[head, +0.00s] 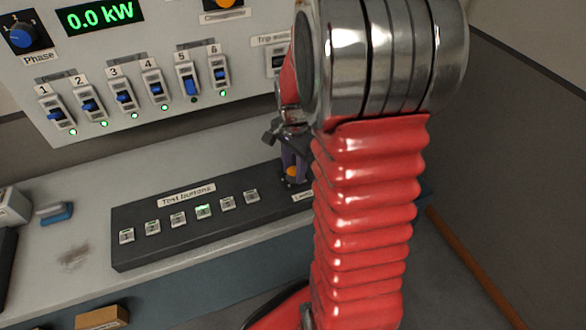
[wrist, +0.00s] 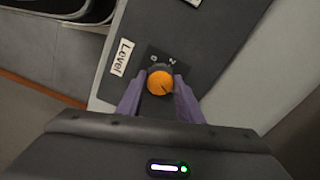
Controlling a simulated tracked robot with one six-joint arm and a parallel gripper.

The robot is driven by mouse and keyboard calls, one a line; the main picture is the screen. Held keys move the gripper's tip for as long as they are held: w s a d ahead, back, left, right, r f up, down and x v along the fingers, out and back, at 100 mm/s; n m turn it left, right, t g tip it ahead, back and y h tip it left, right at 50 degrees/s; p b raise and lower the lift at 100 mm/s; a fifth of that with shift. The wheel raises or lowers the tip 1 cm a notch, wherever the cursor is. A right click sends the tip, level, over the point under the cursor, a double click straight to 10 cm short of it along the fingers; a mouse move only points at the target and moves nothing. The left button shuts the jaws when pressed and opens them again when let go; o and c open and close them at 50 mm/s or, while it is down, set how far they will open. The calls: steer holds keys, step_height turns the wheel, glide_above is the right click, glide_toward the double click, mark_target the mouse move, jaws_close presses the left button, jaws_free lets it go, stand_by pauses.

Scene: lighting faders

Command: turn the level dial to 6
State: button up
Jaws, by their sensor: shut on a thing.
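The level dial is a small orange knob (wrist: 160,82) with a dark pointer line, on a dark plate beside a white "Level" label (wrist: 122,57). Small scale marks show at one side of the knob; the rest of the scale is hidden. My gripper (wrist: 160,92) has its two purple fingers on either side of the knob and is shut on it. In the head view the orange knob (head: 292,171) shows only partly, low between the purple fingers of my gripper (head: 293,166), next to my red arm. I cannot tell the dial's setting.
A black box with several test buttons (head: 203,211) extends left of the dial on the grey bench. Behind it, the upright panel carries several numbered faders (head: 123,97), a blue Phase knob (head: 23,37) and a green "0.0 kW" display (head: 100,16).

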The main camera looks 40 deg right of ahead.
mark_target(293, 170)
steer(key=shift+w+a, duration=0.1)
stand_by(0.3)
steer(key=o, duration=1)
steer(key=shift+r, duration=0.1)
step_height(293, 170, up, 14)
steer(key=shift+f, duration=0.2)
